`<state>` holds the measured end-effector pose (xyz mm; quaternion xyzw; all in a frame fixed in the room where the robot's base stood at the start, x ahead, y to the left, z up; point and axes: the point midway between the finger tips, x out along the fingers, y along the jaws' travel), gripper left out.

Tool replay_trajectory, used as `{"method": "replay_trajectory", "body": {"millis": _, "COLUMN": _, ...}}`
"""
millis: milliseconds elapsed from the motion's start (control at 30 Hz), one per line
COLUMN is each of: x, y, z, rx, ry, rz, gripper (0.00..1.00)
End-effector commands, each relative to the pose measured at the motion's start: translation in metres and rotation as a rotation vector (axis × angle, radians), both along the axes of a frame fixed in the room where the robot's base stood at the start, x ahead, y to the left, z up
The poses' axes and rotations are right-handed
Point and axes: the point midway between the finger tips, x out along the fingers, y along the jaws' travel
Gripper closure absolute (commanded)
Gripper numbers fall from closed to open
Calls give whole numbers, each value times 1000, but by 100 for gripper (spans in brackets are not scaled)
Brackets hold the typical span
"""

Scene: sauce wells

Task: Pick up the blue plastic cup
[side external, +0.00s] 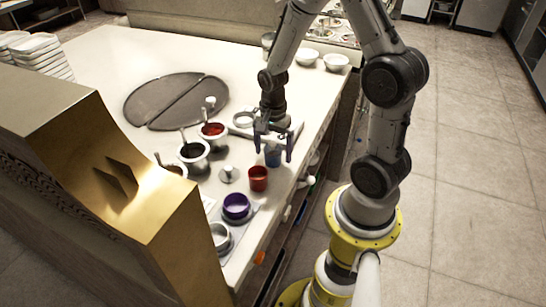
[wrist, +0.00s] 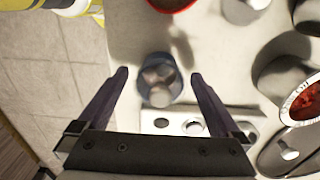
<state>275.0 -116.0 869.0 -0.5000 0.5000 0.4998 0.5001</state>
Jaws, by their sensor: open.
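The blue plastic cup (side external: 273,157) stands upright on the counter, directly below my gripper (side external: 273,152) in the side external view. In the wrist view the blue cup (wrist: 160,80) is seen from above, near the counter edge, between my two fingers but a little past their tips. My gripper (wrist: 160,80) is open and empty, with one dark finger on each side of the cup. I cannot tell exactly how high the fingertips are above the counter.
A red cup (side external: 258,178) stands close by, and a purple bowl (side external: 236,206) is farther toward the front. Metal sauce wells (side external: 194,158) with spoons stand to the left. A white tray with round holes (wrist: 215,122) lies beside the cup. The counter edge is close on the right.

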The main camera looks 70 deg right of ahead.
Motion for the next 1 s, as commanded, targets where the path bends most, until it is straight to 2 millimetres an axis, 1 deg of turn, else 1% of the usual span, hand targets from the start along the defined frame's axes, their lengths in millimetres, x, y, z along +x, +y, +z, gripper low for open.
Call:
{"method": "replay_trajectory", "body": {"millis": 133, "x": 0, "y": 0, "z": 0, "rx": 0, "ry": 0, "rz": 0, "gripper": 0}}
{"method": "replay_trajectory", "body": {"millis": 167, "x": 0, "y": 0, "z": 0, "rx": 0, "ry": 0, "rz": 0, "gripper": 2}}
{"method": "replay_trajectory", "body": {"millis": 300, "x": 0, "y": 0, "z": 0, "rx": 0, "ry": 0, "rz": 0, "gripper": 27}}
{"method": "replay_trajectory", "body": {"millis": 567, "x": 0, "y": 0, "z": 0, "rx": 0, "ry": 0, "rz": 0, "gripper": 74}}
{"method": "replay_trajectory", "body": {"millis": 600, "x": 0, "y": 0, "z": 1, "rx": 0, "ry": 0, "rz": 0, "gripper": 81}}
{"method": "replay_trajectory", "body": {"millis": 633, "x": 0, "y": 0, "z": 1, "rx": 0, "ry": 0, "rz": 0, "gripper": 85}}
{"method": "replay_trajectory", "body": {"millis": 867, "x": 0, "y": 0, "z": 1, "rx": 0, "ry": -1, "rz": 0, "gripper": 85}}
{"method": "replay_trajectory", "body": {"millis": 1000, "x": 0, "y": 0, "z": 7, "rx": -1, "ry": -1, "rz": 0, "gripper": 85}}
